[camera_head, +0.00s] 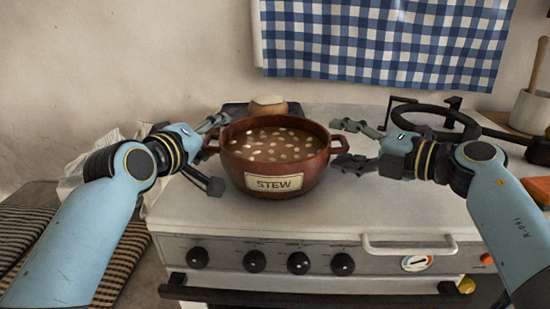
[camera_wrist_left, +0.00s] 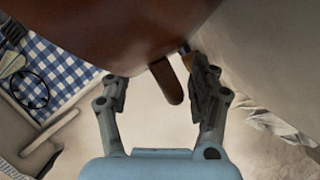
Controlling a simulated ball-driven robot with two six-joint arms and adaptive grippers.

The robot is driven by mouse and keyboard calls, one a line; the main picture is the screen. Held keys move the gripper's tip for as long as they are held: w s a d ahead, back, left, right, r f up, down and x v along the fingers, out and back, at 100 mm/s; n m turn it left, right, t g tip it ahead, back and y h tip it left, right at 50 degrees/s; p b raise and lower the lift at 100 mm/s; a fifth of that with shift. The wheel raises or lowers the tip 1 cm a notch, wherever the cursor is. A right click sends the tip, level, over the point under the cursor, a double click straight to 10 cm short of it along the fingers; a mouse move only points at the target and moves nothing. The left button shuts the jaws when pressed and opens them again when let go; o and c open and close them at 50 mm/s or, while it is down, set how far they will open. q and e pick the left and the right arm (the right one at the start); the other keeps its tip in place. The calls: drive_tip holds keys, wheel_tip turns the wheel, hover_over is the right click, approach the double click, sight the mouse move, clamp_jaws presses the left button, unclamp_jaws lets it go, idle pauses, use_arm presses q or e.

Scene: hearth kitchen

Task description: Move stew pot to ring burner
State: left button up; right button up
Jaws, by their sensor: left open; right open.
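The stew pot (camera_head: 275,178), reddish brown with a "STEW" label, stands upright on the pale stove top, full of brown stew with pale pieces. My left gripper (camera_head: 211,154) is open at the pot's left handle; in the left wrist view the handle (camera_wrist_left: 167,82) lies between the spread fingers, under the dark pot side (camera_wrist_left: 120,35). My right gripper (camera_head: 350,144) is open, its fingers above and below the pot's right handle (camera_head: 338,146). Contact there is unclear.
A mortar with pestle (camera_head: 530,110) is at the far right. Black knobs and a pale rail (camera_head: 410,249) line the stove front. The stove top right of the pot is bare.

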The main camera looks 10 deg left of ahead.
use_arm(q)
drive_tip(key=c, duration=1.1)
use_arm(e)
drive_tip(key=c, duration=1.1)
use_arm(q)
clamp_jaws()
use_arm(e)
clamp_jaws()
